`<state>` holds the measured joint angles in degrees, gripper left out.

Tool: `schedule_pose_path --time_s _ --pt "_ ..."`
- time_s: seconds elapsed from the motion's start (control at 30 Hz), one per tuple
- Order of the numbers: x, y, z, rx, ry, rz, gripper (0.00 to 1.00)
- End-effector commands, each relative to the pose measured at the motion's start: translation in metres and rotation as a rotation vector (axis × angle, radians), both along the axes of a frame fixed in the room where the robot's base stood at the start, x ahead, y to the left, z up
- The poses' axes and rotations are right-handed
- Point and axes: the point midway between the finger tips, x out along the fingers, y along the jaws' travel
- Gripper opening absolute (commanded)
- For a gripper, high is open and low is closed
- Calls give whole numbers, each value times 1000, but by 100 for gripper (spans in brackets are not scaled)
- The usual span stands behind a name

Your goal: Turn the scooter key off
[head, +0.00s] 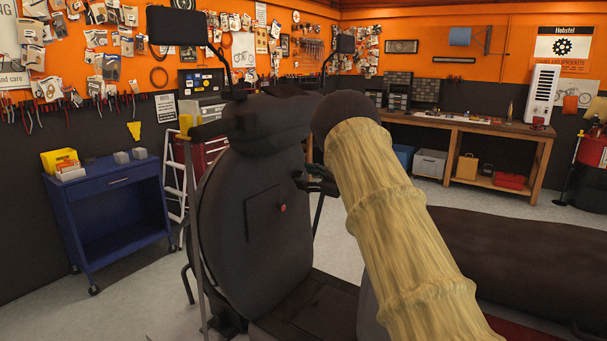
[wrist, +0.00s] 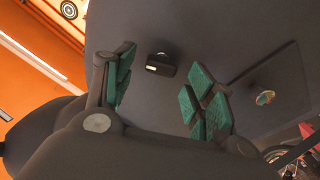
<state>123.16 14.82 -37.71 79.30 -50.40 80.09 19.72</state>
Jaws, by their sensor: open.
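The scooter (head: 245,225) stands in the middle of the head view, with its dark grey inner front panel facing me. In the wrist view a small black key (wrist: 160,69) with a pale mark sticks out of this panel. My gripper (wrist: 158,86) is open, with its green-padded fingers on either side of the key in the picture and nothing held. I cannot tell whether the pads touch it. In the head view my gripper (head: 314,175) is partly hidden by my tan-sleeved arm, and I cannot make out the key there.
Mirrors (head: 176,27) rise above the handlebar. A blue cart (head: 110,200) stands left and a wooden workbench (head: 470,125) behind right.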

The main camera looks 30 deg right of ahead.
Motion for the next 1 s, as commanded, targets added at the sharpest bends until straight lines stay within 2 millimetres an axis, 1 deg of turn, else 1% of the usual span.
schedule_pose_path --time_s 0.1,0.2,0.5,0.57,0.6,0.77,1.0 --pt "9 4 1 0 0 0 55" --pt "13 5 0 0 0 -1 55" --pt "14 6 0 1 0 -1 55" --pt "14 6 0 0 -1 -2 46" --pt "14 6 0 0 -1 -2 39" --pt "14 5 0 0 -1 -2 10" --pt "14 5 -1 -11 -6 -2 10"
